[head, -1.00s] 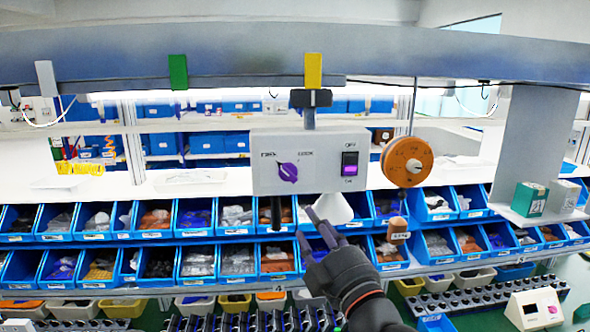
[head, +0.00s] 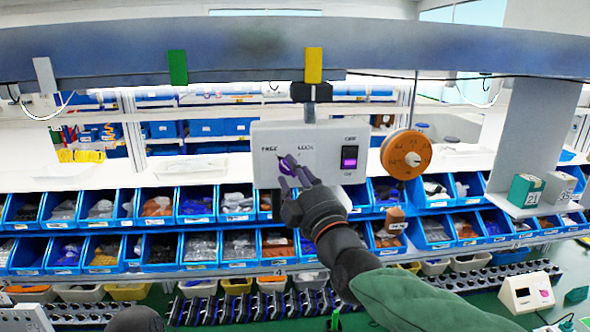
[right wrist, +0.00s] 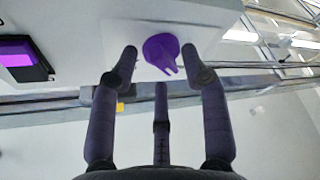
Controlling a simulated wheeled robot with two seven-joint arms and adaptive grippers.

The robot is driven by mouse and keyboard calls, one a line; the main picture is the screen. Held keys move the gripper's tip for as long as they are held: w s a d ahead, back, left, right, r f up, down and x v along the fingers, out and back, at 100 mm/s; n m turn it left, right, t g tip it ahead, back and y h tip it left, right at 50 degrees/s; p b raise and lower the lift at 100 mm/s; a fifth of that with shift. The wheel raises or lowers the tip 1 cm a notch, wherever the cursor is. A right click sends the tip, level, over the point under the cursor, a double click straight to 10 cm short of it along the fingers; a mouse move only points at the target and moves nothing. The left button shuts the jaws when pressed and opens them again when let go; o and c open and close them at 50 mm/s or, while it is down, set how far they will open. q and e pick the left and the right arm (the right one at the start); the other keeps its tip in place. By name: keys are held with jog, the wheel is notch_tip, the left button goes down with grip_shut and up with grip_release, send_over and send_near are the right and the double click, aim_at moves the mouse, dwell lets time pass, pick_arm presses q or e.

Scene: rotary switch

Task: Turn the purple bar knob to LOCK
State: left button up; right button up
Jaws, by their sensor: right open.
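The purple bar knob (head: 288,164) is on the front of a light grey box (head: 335,134) hanging from the overhead beam. FREE is printed up and left of it, LOCK up and right. My right gripper (head: 291,172) is in front of the knob and partly hides it in the head view. In the right wrist view the knob (right wrist: 162,50) shows between the spread fingertips of the open gripper (right wrist: 160,60). No clear contact shows. The knob's narrow end points down and right there, which fits the FREE side. My left gripper is not clearly seen.
A purple rocker switch (head: 349,157) is on the same box, right of the knob. Rows of blue bins (head: 196,206) stand behind.

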jog(key=shift+w+a, duration=0.1)
jog(key=shift+w, duration=0.2)
jog(key=shift+r, duration=0.1)
grip_shut()
jog(key=shift+s, duration=0.1)
